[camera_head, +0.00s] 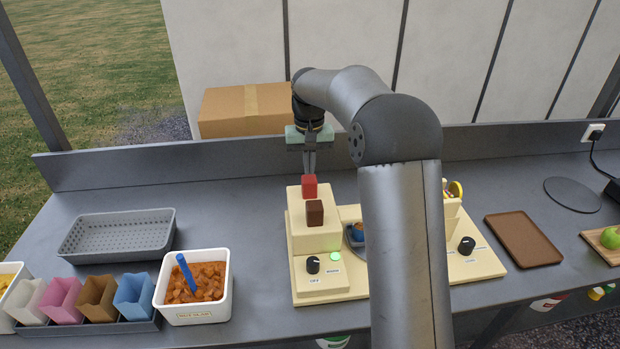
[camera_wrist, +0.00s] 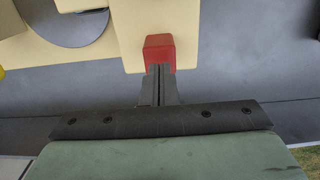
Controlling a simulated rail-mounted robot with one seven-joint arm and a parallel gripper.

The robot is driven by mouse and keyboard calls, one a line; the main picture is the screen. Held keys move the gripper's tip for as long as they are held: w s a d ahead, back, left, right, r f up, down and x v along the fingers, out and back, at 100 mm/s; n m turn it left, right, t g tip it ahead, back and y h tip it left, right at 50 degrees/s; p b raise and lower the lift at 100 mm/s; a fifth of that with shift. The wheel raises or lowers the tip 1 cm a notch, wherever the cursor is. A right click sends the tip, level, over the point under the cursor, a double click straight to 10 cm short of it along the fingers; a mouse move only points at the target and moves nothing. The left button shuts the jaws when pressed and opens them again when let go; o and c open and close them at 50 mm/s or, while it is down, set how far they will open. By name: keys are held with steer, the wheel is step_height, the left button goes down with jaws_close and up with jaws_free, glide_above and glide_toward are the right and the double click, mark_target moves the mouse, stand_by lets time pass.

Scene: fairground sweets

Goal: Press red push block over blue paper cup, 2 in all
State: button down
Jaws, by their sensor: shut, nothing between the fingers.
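The red push block (camera_head: 309,187) stands on top of the cream dispenser (camera_head: 312,238), behind the brown push block (camera_head: 315,213). My gripper (camera_head: 310,172) is shut and empty, with its fingertips right at the red block. In the wrist view, the red block (camera_wrist: 159,50) lies just beyond my shut fingertips (camera_wrist: 160,74); I cannot tell whether they touch. A small blue cup (camera_head: 357,233) with something brown at its top stands on the grey round plate beside the dispenser, partly hidden by my arm. Another blue paper cup (camera_head: 134,297) stands in the cup rack.
The dark cup rack (camera_head: 95,326) also holds white, pink and brown cups. A white tub (camera_head: 195,313) of orange-brown pieces holds a blue scoop (camera_head: 186,272). A grey basket (camera_head: 118,236), brown tray (camera_head: 522,240) and cardboard box (camera_head: 245,110) stand around. A green light (camera_head: 334,256) glows on the dispenser.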

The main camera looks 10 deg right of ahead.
mark_target(309, 178)
steer(key=shift+f, duration=0.1)
steer(key=shift+f+b, duration=1.1)
steer(key=shift+f, duration=0.75)
steer(key=shift+r, duration=0.15)
steer(key=shift+r+p, duration=1.7)
steer(key=shift+r, duration=0.1)
steer(key=shift+f, duration=0.1)
